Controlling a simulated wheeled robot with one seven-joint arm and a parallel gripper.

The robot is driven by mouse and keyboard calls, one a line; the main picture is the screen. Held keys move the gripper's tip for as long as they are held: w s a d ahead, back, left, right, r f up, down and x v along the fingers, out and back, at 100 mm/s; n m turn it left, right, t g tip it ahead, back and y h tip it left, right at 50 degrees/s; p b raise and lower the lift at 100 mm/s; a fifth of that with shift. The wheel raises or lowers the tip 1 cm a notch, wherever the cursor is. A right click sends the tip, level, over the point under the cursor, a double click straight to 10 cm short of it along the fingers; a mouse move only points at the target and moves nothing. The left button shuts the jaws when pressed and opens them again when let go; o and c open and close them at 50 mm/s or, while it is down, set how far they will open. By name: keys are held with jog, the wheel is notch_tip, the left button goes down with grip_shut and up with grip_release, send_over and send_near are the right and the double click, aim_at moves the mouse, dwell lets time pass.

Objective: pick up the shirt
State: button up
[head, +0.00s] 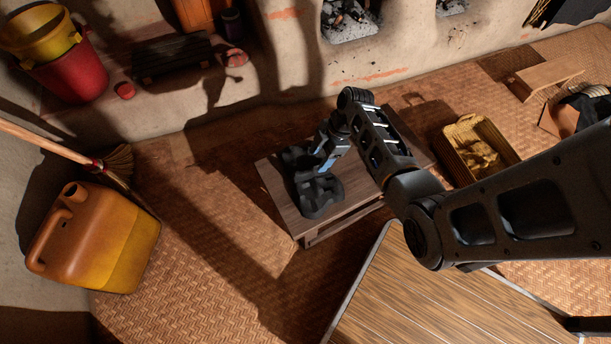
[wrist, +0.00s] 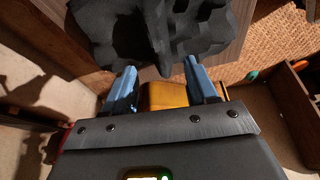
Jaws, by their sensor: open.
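The shirt (head: 320,194) is a dark grey, crumpled heap on a low wooden table (head: 285,205). In the wrist view the shirt (wrist: 150,28) fills the top middle, just beyond my fingertips. My gripper (head: 325,160) is over the shirt in the head view and covers part of it. In the wrist view my gripper (wrist: 160,66) has its two blue fingers apart, with no cloth seen held between them. I cannot tell whether the fingertips touch the shirt.
A larger wooden table (head: 430,300) stands in front, under my arm. A yellow basket (head: 480,150) is to the right. An orange-yellow jerrycan (head: 95,240) and a broom (head: 115,160) stand at the left. Woven floor left of the low table is clear.

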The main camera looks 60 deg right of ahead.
aim_at(312, 170)
jog(key=b+x, duration=0.2)
jog(key=x, duration=0.4)
jog(key=shift+s+f, duration=0.1)
jog(key=shift+f, duration=0.2)
jog(key=shift+c, duration=0.4)
jog(key=c, duration=0.9)
